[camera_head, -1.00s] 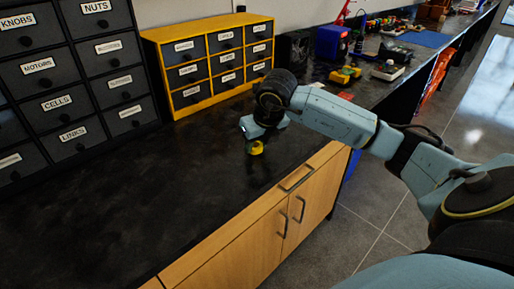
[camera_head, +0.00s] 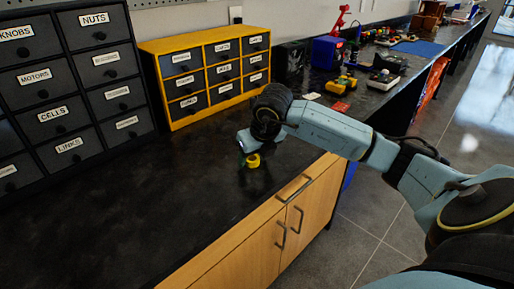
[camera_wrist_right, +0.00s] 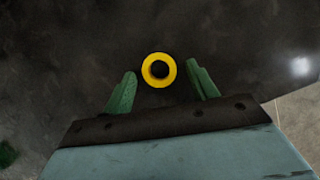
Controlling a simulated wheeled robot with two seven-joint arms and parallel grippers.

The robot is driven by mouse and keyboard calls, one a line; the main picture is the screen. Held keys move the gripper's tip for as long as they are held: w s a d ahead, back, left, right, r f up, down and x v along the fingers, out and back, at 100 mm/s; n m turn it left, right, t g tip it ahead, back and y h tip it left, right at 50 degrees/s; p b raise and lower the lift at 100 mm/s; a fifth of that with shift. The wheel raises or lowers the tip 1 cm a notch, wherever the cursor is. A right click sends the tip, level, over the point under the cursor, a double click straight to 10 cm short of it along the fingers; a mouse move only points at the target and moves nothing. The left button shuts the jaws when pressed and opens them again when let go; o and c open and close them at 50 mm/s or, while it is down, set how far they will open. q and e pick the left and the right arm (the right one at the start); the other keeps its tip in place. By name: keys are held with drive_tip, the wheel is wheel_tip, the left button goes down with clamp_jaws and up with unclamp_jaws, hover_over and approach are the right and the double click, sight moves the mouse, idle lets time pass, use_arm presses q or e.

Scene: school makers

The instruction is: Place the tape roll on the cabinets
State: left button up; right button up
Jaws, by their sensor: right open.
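The tape roll is a small yellow ring with a dark centre (camera_head: 253,160). It lies on the black top of the wooden cabinets (camera_head: 160,225) in the head view, and it also shows in the right wrist view (camera_wrist_right: 147,70). My right gripper (camera_head: 246,160) is over the worktop at the roll. In the right wrist view its two green fingers (camera_wrist_right: 160,88) are spread, one on each side and just short of the roll. Nothing is held between them. My left gripper is not in view.
A yellow drawer unit (camera_head: 176,119) stands behind the gripper. A tall black drawer cabinet (camera_head: 97,75) with labels is at the left. Toys and tools, including a yellow one (camera_head: 341,84), lie along the bench. The worktop at front left is clear.

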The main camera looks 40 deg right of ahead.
use_arm(q)
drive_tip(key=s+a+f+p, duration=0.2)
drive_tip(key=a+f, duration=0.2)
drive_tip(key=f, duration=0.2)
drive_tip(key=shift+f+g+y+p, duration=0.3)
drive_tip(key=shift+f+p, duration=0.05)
drive_tip(key=shift+p, duration=0.05)
use_arm(e)
drive_tip(key=v, duration=1.2)
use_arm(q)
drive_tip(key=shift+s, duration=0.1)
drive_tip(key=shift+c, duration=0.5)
